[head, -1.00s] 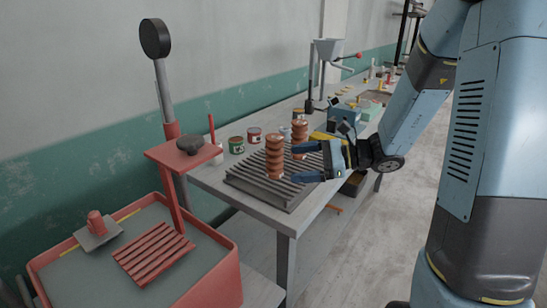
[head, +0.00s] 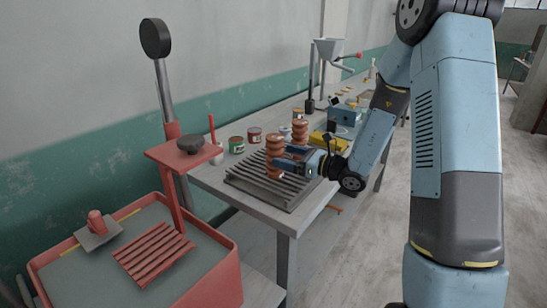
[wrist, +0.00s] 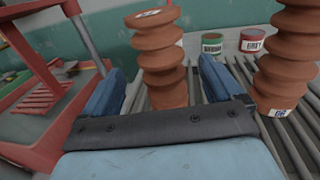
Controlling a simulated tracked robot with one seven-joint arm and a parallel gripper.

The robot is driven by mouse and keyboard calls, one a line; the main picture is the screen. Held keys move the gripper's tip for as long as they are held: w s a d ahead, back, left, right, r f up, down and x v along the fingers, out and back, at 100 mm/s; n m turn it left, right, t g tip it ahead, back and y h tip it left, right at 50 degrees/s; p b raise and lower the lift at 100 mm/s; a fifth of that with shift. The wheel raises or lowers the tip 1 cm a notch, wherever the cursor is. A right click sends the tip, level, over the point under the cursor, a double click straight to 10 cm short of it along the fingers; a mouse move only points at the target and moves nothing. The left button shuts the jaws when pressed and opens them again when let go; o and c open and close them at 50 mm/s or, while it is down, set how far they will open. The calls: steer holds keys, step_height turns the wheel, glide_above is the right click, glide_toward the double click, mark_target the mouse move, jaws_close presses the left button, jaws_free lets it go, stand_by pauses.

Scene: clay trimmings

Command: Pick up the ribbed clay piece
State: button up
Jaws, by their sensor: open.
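Two ribbed clay pieces stand upright on a grey slatted rack (head: 247,183) on the bench; the frames do not show which one is meant. The nearer piece (head: 274,146) is at my gripper (head: 282,166) in the head view. In the wrist view this reddish-brown piece (wrist: 160,55) rises beyond and between my two blue fingers (wrist: 160,88), which are apart with nothing gripped. Its lower part shows between the fingers. The other ribbed piece (head: 299,130) stands farther back; in the wrist view it (wrist: 288,60) is right of my right finger, with a small label near its base.
Several small cans, such as a green one (head: 237,145), stand behind the rack near the wall. A yellow object (head: 328,142) lies right of the farther piece. A red tub (head: 210,282) and a red stand (head: 178,155) are at left.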

mark_target(270, 150)
steer(key=shift+x, duration=3.35)
steer(key=shift+w+d+r, duration=0.1)
steer(key=shift+d+r, duration=0.05)
steer(key=shift+r, duration=0.05)
steer(key=shift+c, duration=0.4)
steer(key=c, duration=1.4)
steer(key=shift+c, duration=0.2)
